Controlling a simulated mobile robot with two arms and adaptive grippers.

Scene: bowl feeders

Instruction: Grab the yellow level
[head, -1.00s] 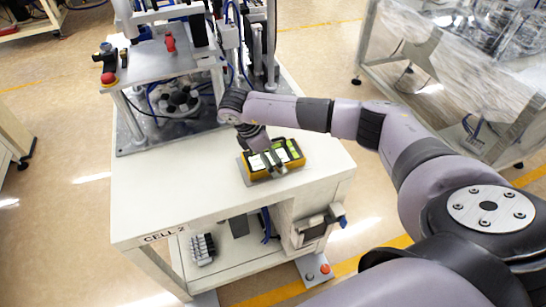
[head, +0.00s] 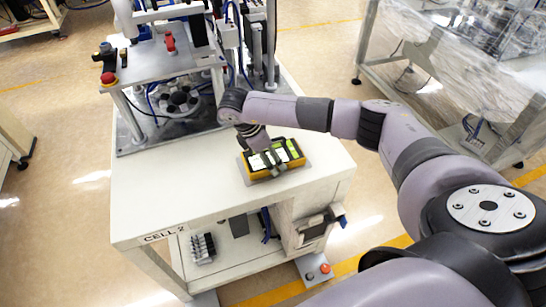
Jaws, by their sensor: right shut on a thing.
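The yellow level (head: 292,164) is a small yellow and black block with bright green and white parts on top. The gripper hides the middle of the level. I cannot tell whether the level is lifted off the plate. My left gripper is not in view.
A machine with a metal deck (head: 155,65) stands at the back left of the table. A red emergency button (head: 108,79) sits on its left side. A glass-sided cabinet (head: 470,70) stands at the right. The table's front left is clear.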

